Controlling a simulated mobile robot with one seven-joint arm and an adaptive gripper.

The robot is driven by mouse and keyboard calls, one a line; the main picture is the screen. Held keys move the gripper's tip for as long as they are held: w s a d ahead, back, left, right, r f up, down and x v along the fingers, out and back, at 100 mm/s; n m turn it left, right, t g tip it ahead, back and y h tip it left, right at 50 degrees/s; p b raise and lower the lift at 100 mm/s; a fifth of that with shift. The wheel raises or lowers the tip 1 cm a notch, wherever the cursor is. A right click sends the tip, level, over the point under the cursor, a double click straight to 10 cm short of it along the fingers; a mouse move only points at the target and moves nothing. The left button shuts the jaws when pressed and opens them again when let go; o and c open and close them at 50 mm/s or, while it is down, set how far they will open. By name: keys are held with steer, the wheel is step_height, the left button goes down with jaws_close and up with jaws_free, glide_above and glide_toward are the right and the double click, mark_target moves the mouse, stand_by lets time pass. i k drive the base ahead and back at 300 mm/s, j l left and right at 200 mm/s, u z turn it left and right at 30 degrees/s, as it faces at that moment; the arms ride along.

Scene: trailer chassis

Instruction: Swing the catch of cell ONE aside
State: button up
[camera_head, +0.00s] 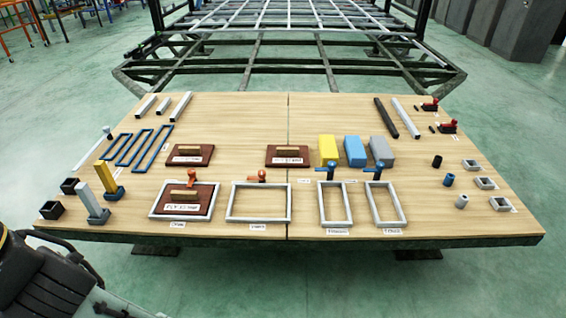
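Four pale rectangular frames stand in a row along the table's near side. The leftmost frame (153,207) holds a dark red plate (208,205) with a wooden handle; an orange catch (191,172) stands at its back edge. The second frame (229,205) is empty, with an orange catch (257,175) at its back edge. The third (350,205) and fourth (402,205) frames are empty narrow ones with blue catches (330,170) (374,172) behind them. The small labels in front are too small to read, so I cannot tell which is cell ONE. My gripper is not in view.
Two more red plates (178,160) (302,162), yellow, blue and grey blocks (381,151), and blue frames (150,148) lie behind. Upright posts (93,203) stand at the left, small parts (500,203) at the right. The trailer chassis (290,42) is beyond the table.

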mark_target(191, 172)
steer(key=i+j+u, duration=0.3)
steer(key=i, duration=0.2)
steer(key=i+u, duration=0.3)
steer(key=i, duration=0.15)
